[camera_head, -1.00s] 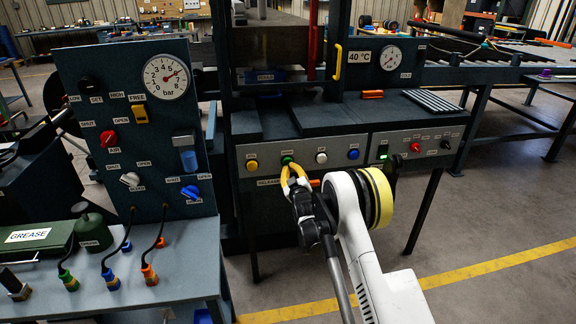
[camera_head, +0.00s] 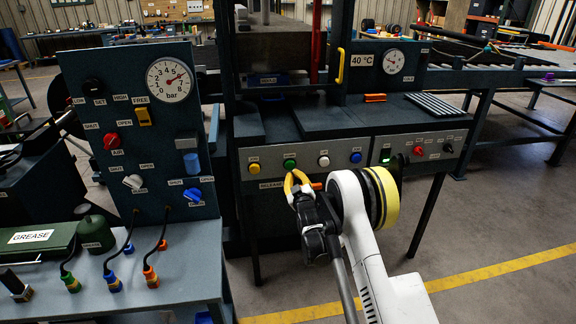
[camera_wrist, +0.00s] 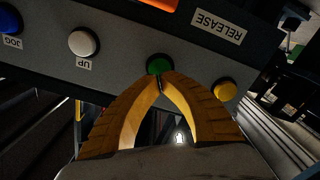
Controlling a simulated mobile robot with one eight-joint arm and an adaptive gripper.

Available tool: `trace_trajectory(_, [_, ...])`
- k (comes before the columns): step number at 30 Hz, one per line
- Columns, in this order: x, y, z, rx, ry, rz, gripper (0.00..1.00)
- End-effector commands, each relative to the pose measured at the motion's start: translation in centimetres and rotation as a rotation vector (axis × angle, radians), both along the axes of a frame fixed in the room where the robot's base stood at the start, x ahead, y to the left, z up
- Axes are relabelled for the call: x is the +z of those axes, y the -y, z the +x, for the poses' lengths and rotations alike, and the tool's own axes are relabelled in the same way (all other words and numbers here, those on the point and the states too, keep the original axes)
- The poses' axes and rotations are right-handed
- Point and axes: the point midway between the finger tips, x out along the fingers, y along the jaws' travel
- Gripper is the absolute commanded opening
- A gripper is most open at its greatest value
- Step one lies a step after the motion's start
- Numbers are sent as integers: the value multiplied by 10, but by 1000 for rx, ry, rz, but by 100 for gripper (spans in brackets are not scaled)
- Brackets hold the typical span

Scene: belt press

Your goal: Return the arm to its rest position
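My gripper (camera_head: 297,176) is in front of the press's control panel, just below the green button (camera_head: 290,164). In the wrist view its two yellow fingers (camera_wrist: 162,82) meet at the tips with nothing between them. The green button (camera_wrist: 158,65) shows right behind the fingertips there; I cannot tell whether they touch it. My white arm with a yellow-banded joint reaches up from the bottom of the head view.
The control panel (camera_head: 268,172) also carries yellow, white (camera_head: 323,161) and blue buttons. The press bed (camera_head: 340,116) overhangs behind it. A valve board (camera_head: 140,130) and a bench with a green grease box (camera_head: 35,240) stand left. Open floor (camera_head: 480,225) lies right.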

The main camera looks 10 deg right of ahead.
Motion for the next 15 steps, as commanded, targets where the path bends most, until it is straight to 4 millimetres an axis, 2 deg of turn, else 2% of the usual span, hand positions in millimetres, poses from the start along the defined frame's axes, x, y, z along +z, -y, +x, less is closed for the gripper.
trace_trajectory(4, [19, 0, -2, -2, -28, 15, 0])
trace_trajectory(8, [62, 1, -14, -8, -100, 55, 0])
trace_trajectory(11, [101, 2, -35, -18, -177, 97, 0])
trace_trajectory(15, [146, 3, -78, -34, -283, 155, 0])
